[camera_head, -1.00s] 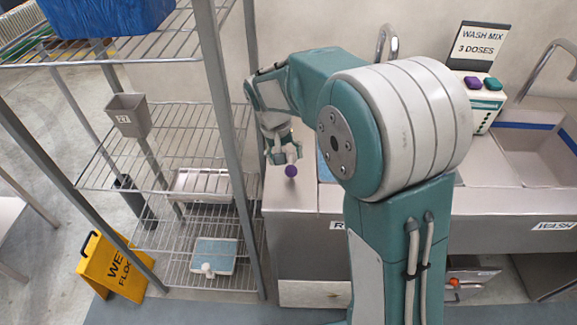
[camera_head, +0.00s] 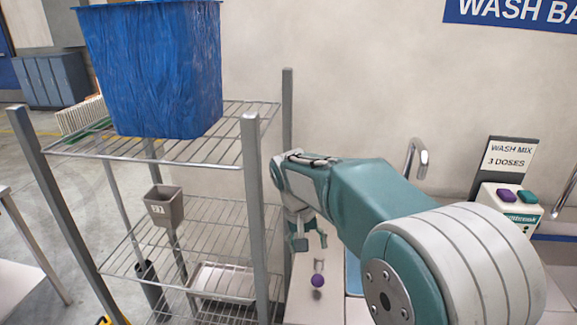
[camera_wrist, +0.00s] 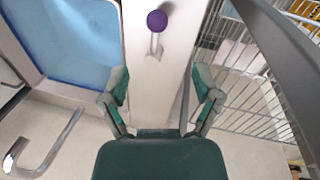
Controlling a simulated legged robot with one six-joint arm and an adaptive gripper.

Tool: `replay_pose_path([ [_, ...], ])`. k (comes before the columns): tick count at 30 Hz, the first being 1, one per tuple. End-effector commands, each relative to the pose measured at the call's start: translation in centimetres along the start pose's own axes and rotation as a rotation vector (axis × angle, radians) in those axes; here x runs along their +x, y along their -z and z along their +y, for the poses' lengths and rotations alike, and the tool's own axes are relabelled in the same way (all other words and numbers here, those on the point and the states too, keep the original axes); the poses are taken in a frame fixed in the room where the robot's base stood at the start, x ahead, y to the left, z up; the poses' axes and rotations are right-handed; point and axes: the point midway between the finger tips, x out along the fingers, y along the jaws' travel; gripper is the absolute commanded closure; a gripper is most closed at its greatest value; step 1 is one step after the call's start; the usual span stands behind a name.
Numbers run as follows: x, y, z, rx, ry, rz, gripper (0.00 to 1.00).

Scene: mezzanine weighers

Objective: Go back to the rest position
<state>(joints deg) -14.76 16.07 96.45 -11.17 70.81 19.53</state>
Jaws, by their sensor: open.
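My gripper (camera_head: 310,243) hangs at the end of my arm, over the narrow counter beside the wire rack. Its jaws are open and empty, and in the wrist view the two green fingers (camera_wrist: 160,95) stand wide apart. A purple ball (camera_head: 318,280) on a pale stem is on the counter, apart from the fingers. It also shows in the wrist view, as a purple ball (camera_wrist: 157,20) beyond the gap between the fingertips.
A tap (camera_head: 417,158) and a dispenser (camera_head: 508,207) with purple and green buttons are behind my arm. A blue basin (camera_wrist: 70,40) borders the counter.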

Motion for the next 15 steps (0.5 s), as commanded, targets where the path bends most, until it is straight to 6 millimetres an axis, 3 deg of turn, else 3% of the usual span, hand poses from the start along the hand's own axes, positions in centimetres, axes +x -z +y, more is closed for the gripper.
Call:
replay_pose_path([
  [15, -4.4, -8.1, 5.5, 0.011, 0.103, 0.159, 0.19],
])
